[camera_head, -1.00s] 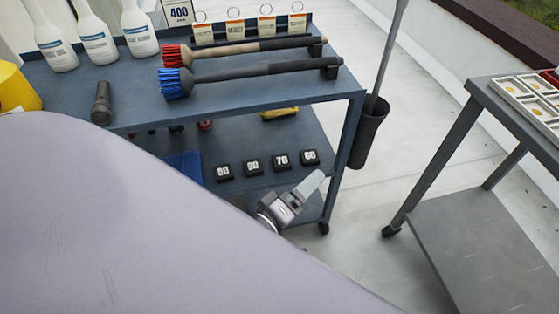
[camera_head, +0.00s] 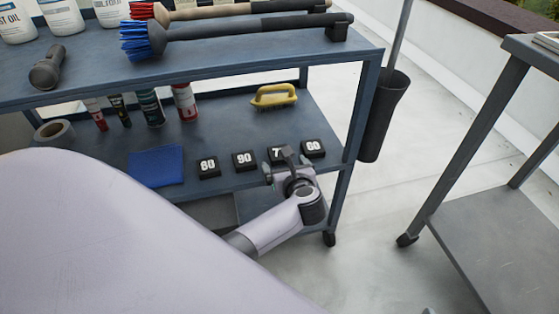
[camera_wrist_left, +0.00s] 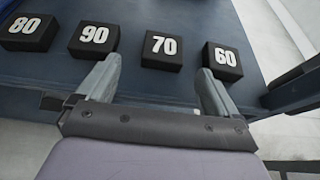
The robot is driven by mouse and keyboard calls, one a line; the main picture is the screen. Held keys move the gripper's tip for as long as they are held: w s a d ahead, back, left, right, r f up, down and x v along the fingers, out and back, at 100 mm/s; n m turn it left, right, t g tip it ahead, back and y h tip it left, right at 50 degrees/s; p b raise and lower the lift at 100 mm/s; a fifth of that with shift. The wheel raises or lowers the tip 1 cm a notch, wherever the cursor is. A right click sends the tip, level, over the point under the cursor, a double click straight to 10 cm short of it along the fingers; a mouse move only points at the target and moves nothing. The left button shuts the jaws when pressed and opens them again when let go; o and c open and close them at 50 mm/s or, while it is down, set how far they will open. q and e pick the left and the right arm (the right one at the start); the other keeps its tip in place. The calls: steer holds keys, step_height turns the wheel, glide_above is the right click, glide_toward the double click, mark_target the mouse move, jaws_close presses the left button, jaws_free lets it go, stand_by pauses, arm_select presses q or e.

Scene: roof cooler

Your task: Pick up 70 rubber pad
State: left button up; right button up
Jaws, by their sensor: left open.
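The 70 rubber pad (camera_head: 273,153) is a small black block with a white number on the lower shelf of the blue cart. My left gripper (camera_head: 286,167) partly covers it in the head view. In the left wrist view, the 70 pad (camera_wrist_left: 163,50) lies just beyond and between the fingertips. The left gripper (camera_wrist_left: 158,72) is open and empty, with a finger on either side of the pad's line. My right gripper is in neither view.
The 90 pad (camera_head: 244,161) and 80 pad (camera_head: 208,167) sit left of the 70 pad, the 60 pad (camera_head: 313,149) close on its right. A yellow brush (camera_head: 273,97), blue cloth (camera_head: 156,166) and several tubes share the shelf. The upper shelf (camera_head: 225,68) and a cart leg flank the space.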

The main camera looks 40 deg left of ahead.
mark_target(282, 166)
arm_select(q)
steer(key=b+x, duration=0.2)
steer(key=x, duration=0.3)
steer(key=shift+w, duration=0.3)
steer(key=shift+w+a+f, duration=0.15)
steer(key=shift+w+a, duration=0.1)
steer(key=shift+w, duration=0.05)
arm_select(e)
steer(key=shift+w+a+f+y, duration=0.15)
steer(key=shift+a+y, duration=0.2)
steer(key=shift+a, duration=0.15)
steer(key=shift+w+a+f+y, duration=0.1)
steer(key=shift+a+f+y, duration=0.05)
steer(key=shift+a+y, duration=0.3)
arm_select(q)
steer(key=c, duration=1.1)
